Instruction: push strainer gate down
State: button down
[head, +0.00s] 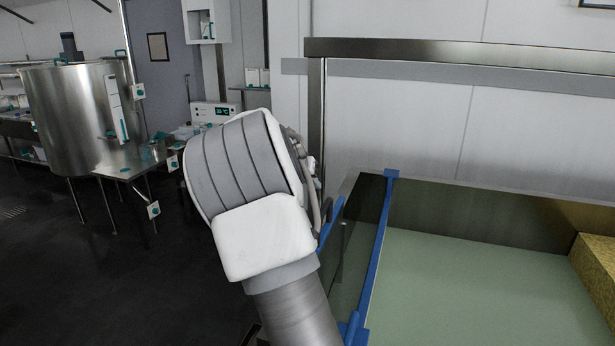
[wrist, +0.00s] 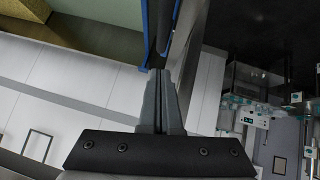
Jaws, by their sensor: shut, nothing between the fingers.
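The strainer gate (head: 377,250) has bright blue edges and stands across the left end of the vat (head: 470,280) in the head view. In the wrist view, the blue-edged gate (wrist: 145,35) runs up from just beyond my fingertips. My gripper (wrist: 159,73) is shut and empty, with its grey fingers together. The fingertips are at or very near the end of the blue edge; I cannot tell whether they touch. In the head view, my arm hides the fingers.
A metal rail on a post (head: 317,120) stands behind the vat. A yellow block (head: 598,270) is at the vat's right. A steel tank (head: 80,115) and a side table (head: 125,170) stand at the back left. The dark floor (head: 80,280) at left is clear.

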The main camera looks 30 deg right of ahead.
aim_at(324, 205)
jog(key=f, duration=0.1)
jog(key=d+f, duration=0.1)
jog(key=f, duration=0.1)
jog(key=d+f, duration=0.1)
jog(key=f, duration=0.1)
jog(key=shift+w+d, duration=0.1)
jog(key=shift+w, duration=0.2)
jog(key=shift+d+f+p, duration=0.1)
jog(key=shift+f+p, duration=0.2)
jog(key=shift+f, duration=0.15)
jog(key=shift+s, duration=0.1)
jog(key=shift+f, duration=0.1)
notch_tip(324, 205, down, 15)
jog(key=b, duration=1.2)
jog(key=shift+b, duration=0.4)
jog(key=shift+s, duration=0.1)
